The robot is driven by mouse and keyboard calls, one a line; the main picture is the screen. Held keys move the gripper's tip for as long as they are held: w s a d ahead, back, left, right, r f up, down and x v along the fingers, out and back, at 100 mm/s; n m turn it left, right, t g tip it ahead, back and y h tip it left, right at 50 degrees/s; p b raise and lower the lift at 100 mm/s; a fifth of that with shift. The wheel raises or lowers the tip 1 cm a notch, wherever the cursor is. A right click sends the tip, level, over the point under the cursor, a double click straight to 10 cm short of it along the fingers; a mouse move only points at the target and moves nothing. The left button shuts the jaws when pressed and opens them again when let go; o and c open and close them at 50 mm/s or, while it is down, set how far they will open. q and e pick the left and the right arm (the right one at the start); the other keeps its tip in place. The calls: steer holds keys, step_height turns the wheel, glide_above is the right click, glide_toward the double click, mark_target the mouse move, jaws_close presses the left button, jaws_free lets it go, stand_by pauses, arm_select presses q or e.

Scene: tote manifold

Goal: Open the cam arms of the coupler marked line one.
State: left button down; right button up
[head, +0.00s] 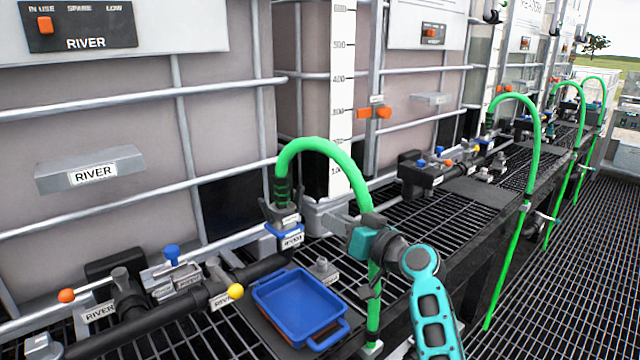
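A green hose (318,148) arches up from a grey coupler (282,212) at the manifold and comes down on the right to the grating. The coupler has dark side pieces that look like its cam arms, but their position is too small to tell. A blue collar and a small white label (291,241) sit just below; I cannot read the label. My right gripper (364,245), teal and dark, is to the right of the coupler and apart from it, beside the hose's descending part. Its fingers are partly hidden, so I cannot tell its opening. My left gripper is not in view.
A blue tray (298,303) lies below the coupler. A dark pipe (160,318) with a yellow knob (236,291), an orange knob (66,295) and a blue-handled valve (172,253) runs left. Large caged totes (120,130) stand behind. More green hoses (536,130) stand farther right.

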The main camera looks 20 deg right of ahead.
mark_target(303, 193)
steer(key=x, duration=0.4)
steer(key=r+x, duration=0.1)
steer(key=x, duration=0.3)
steer(key=r+x, duration=0.1)
steer(key=x, duration=0.4)
steer(key=shift+w+d+r, duration=0.1)
steer(key=shift+d+r, duration=0.05)
steer(key=shift+d, duration=0.05)
jaws_close()
